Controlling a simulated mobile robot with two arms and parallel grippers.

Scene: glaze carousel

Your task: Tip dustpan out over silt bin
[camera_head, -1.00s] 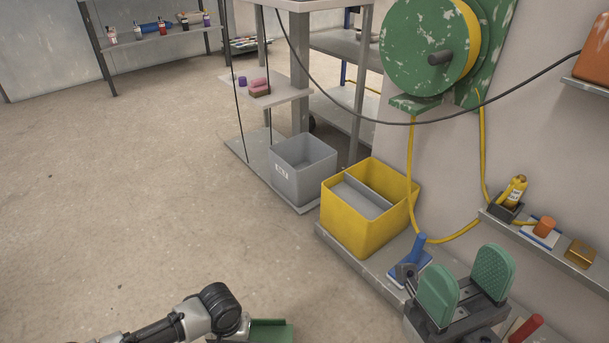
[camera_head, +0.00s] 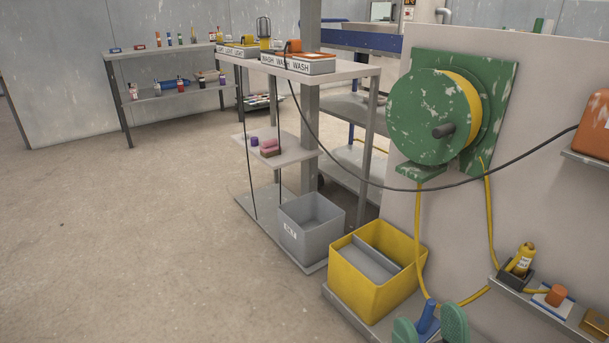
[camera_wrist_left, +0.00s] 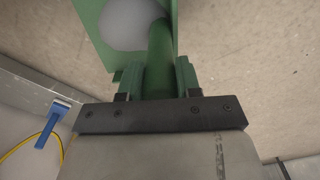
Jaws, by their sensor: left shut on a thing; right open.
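In the left wrist view my left gripper (camera_wrist_left: 158,78) is shut on the green handle of the dustpan (camera_wrist_left: 102,38). A rounded pale grey heap (camera_wrist_left: 128,22) lies in the pan, which is partly cut off by the frame's top edge. The left gripper and dustpan are out of the head view. A grey open bin (camera_head: 305,240) with a small white label, too small to read surely, stands on the low shelf; its inside looks empty. My right gripper (camera_head: 430,329) is open at the bottom edge, with only its green pads showing.
A yellow divided tub (camera_head: 375,290) stands right of the grey bin. A blue-handled brush (camera_head: 427,316) is behind my right gripper. A green hose reel (camera_head: 435,120) hangs on the wall, with a dark cable across the front. The floor (camera_head: 150,240) at left is clear.

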